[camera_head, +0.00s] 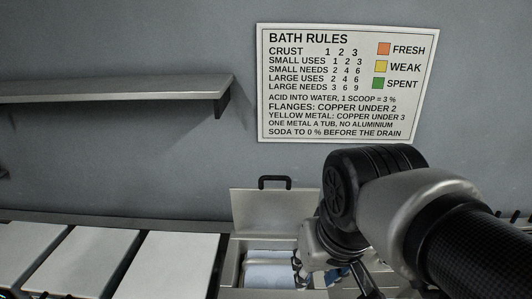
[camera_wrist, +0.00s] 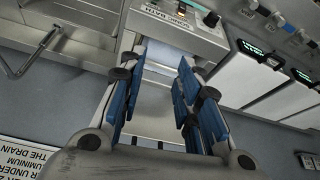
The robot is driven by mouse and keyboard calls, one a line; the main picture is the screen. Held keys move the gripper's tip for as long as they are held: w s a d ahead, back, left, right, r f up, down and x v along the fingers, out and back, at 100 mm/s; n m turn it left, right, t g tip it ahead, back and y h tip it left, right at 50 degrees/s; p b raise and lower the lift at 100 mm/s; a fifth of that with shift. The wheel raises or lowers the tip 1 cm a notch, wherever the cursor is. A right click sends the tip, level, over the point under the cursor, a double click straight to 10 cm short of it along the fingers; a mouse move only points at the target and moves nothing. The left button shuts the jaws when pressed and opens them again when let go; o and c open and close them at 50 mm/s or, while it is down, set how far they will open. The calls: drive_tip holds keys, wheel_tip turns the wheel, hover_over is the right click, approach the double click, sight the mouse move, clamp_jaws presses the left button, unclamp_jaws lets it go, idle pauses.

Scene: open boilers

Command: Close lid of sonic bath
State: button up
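The sonic bath (camera_head: 232,271) is a pale metal tub at the bottom centre of the head view, with bluish contents. Its lid (camera_head: 262,213) stands open and upright at the back, with a black handle (camera_head: 274,181) on its upper edge. In the wrist view the bath's labelled control panel (camera_wrist: 178,16) is at the top, and pale metal of the bath or lid shows between the fingers. My gripper (camera_wrist: 160,65) is open, its blue-padded fingers apart with nothing visibly held. In the head view my arm covers the right part of the bath and lid.
White panels (camera_head: 168,262) lie left of the bath. A shelf (camera_head: 110,88) and a bath rules sign (camera_head: 345,85) are on the back wall. In the wrist view a bent metal pipe (camera_wrist: 38,52) is at left and white units (camera_wrist: 250,75) with displays are at right.

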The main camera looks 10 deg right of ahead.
drive_tip(key=shift+m+g, duration=0.4)
drive_tip(key=shift+m, duration=0.1)
drive_tip(key=w+r+p, duration=0.2)
drive_tip(key=w+r, duration=0.1)
drive_tip(key=w, duration=0.2)
drive_tip(key=w+r+p, duration=0.3)
drive_tip(key=w+r, duration=0.1)
drive_tip(key=w, duration=0.1)
drive_tip(key=w+r+p, duration=0.2)
drive_tip(key=w+r, duration=0.2)
drive_tip(key=w, duration=0.2)
drive_tip(key=shift+w+a+r, duration=0.1)
drive_tip(key=shift+a+r, duration=0.1)
drive_tip(key=shift+r, duration=0.05)
drive_tip(key=c, duration=0.5)
drive_tip(key=shift+m, duration=0.4)
drive_tip(key=w+p, duration=0.2)
drive_tip(key=w, duration=0.2)
drive_tip(key=w+r+p, duration=0.1)
drive_tip(key=w+p, duration=0.1)
drive_tip(key=w, duration=0.3)
drive_tip(key=w+r+p, duration=0.1)
drive_tip(key=w+p, duration=0.1)
drive_tip(key=w, duration=0.2)
drive_tip(key=shift+w+a+p, duration=0.3)
drive_tip(key=shift+w+p, duration=0.05)
clamp_jaws()
wheel_tip(320, 180, down, 10)
drive_tip(key=shift+s+a+r, duration=0.15)
drive_tip(key=shift+s+r, duration=0.05)
